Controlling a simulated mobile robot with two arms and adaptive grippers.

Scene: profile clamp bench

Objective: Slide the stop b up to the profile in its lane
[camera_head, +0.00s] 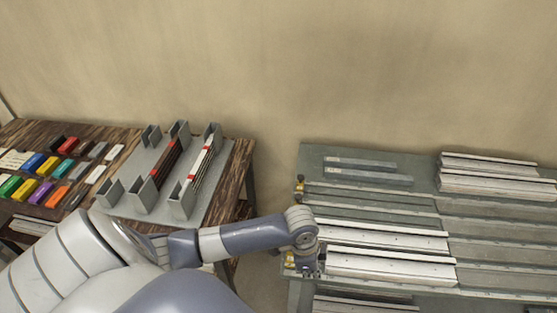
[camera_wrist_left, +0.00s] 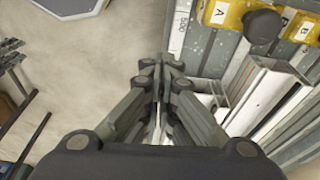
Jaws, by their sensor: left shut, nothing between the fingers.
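Stop b (camera_wrist_left: 302,28) is a yellow block with a white B label at the top right of the left wrist view, partly cut off by the edge. A yellow block labelled A (camera_wrist_left: 223,14) with a black knob sits beside it. A pale hollow profile (camera_wrist_left: 272,84) lies just below the blocks, its open end facing up. In the head view, yellow parts show at the bench's left edge (camera_head: 289,259), too small to read. My left gripper (camera_head: 309,270) is at the bench's left end; in the wrist view its fingers (camera_wrist_left: 158,62) are shut and empty, left of the profile and apart from stop b.
The grey bench (camera_head: 375,205) holds several long profiles in lanes, with more stacked at right (camera_head: 490,180). A wooden table (camera_head: 235,170) at left bears coloured blocks and a grey rack (camera_head: 140,190). Bare floor lies between the two.

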